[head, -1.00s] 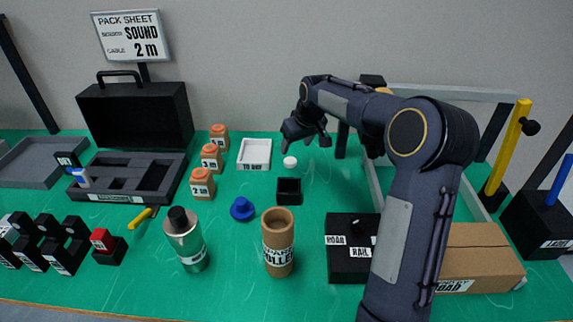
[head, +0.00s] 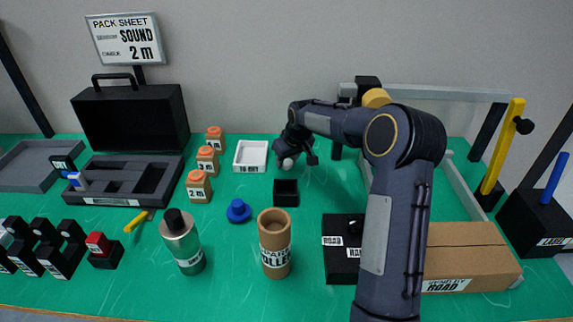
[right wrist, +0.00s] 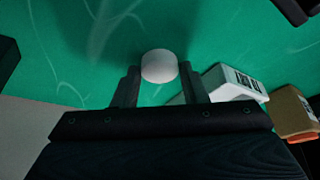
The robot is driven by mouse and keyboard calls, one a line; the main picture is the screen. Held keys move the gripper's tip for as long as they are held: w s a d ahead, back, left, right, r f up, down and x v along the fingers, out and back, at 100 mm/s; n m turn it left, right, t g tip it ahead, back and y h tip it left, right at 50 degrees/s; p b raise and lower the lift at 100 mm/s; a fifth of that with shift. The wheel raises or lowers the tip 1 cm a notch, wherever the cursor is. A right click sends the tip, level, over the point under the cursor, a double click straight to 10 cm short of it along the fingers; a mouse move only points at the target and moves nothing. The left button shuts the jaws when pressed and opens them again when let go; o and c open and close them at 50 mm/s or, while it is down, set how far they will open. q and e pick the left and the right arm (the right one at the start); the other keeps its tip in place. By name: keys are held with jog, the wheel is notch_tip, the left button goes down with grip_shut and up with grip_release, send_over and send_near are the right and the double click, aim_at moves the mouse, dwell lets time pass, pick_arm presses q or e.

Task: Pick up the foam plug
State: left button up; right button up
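The foam plug is a small white rounded cylinder (head: 287,165) on the green mat, right of the white tray in the head view. In the right wrist view the plug (right wrist: 159,65) sits between the tips of my right gripper (right wrist: 158,75), with a small gap to each finger. My right gripper (head: 293,153) reaches down over the plug in the head view and partly covers it. It is open and not closed on the plug. My left gripper is not in view.
A white tray (head: 237,168) stands just left of the plug, and a small black open box (head: 286,200) in front of it. A grey frame (head: 430,93) rises behind my right arm. Bare mat lies around the plug.

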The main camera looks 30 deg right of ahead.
jog(key=c, duration=0.5)
